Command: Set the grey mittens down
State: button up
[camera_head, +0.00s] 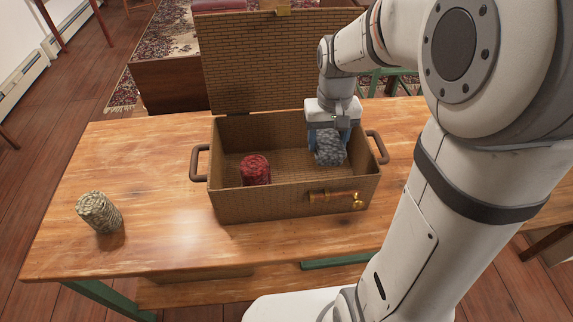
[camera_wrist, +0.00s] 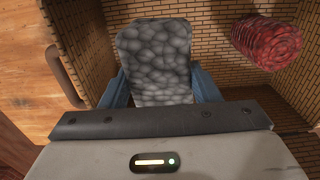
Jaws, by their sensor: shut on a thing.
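The grey mittens (camera_head: 329,148) appear as a grey, knobbly bundle inside the right part of an open wicker basket (camera_head: 290,205). My gripper (camera_head: 328,142) reaches down into the basket and is shut on the grey mittens. In the wrist view the grey mittens (camera_wrist: 156,62) sit between my two blue fingers. Whether their underside touches the basket floor is hidden.
A red knitted bundle (camera_head: 255,169) stands in the basket, left of my gripper; it also shows in the wrist view (camera_wrist: 266,42). A cream bundle (camera_head: 99,212) stands on the wooden table (camera_head: 150,160) at the left. The raised lid (camera_head: 270,65) is behind my gripper.

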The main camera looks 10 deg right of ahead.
notch_tip(320, 180, down, 2)
jog(key=shift+w+f+b, duration=0.15)
jog(key=shift+b, duration=0.2)
jog(key=b, duration=0.2)
send_over(321, 175)
jog(key=s, duration=0.2)
jog(key=f, duration=0.7)
jog(key=shift+s+a+f, duration=0.2)
jog(key=shift+a+f, duration=0.05)
jog(key=shift+a, duration=0.15)
jog(key=shift+f+b, duration=0.3)
jog(key=shift+f, duration=1.5)
jog(key=shift+f, duration=0.2)
jog(key=o, duration=1)
notch_tip(321, 175, up, 12)
jog(key=shift+r+p, duration=0.2)
jog(key=shift+p, duration=0.95)
